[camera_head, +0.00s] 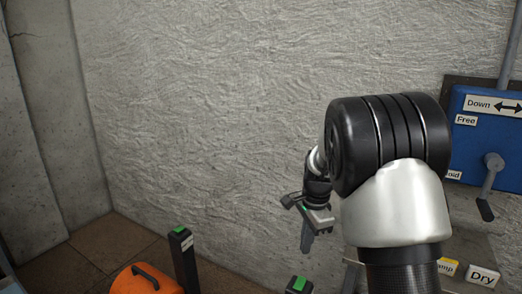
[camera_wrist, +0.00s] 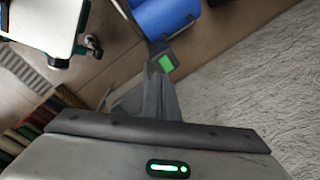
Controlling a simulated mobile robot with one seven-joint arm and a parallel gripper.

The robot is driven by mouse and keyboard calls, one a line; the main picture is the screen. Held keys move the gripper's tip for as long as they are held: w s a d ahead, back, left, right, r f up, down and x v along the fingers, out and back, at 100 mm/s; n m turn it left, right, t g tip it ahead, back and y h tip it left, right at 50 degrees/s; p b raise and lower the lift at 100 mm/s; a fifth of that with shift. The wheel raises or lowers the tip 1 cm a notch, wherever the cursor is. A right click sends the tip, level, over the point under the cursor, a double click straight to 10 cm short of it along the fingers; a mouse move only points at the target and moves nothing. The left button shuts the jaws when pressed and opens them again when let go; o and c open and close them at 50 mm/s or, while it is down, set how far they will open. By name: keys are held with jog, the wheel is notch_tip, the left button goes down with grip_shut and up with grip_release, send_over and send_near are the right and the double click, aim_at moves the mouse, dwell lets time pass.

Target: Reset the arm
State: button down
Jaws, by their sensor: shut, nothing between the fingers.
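My gripper (camera_head: 307,240) hangs in front of the rough grey wall, left of the large black and white joint of my arm. Its fingers point down and are small in the head view. In the wrist view my gripper (camera_wrist: 153,70) shows its dark grey fingers together, with nothing held between them. My arm is bent, and its near joint hides part of the wall and of the blue panel.
A blue panel (camera_head: 480,135) with a grey lever (camera_head: 489,185) is on the wall at right. A green-topped black post (camera_head: 184,259) and an orange object (camera_head: 145,280) stand lower left. A blue cylinder (camera_wrist: 165,17) shows in the wrist view.

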jog(key=s+r+n+t, duration=0.1)
jog(key=s+r+n, duration=0.3)
jog(key=s+r, duration=0.5)
jog(key=s+r+n+t, duration=0.2)
jog(key=s+r+n, duration=0.25)
jog(key=s, duration=0.55)
jog(key=s+r+n+t, duration=0.25)
jog(key=s+n, duration=0.35)
jog(key=s, duration=0.3)
notch_tip(320, 180, up, 18)
jog(key=s+p, duration=0.1)
jog(key=p, duration=1.6)
jog(key=shift+d+f+g+h+p, duration=0.15)
jog(key=shift+d+g+h+p, duration=0.2)
jog(key=shift+d+g, duration=0.1)
jog(key=shift+a, duration=0.1)
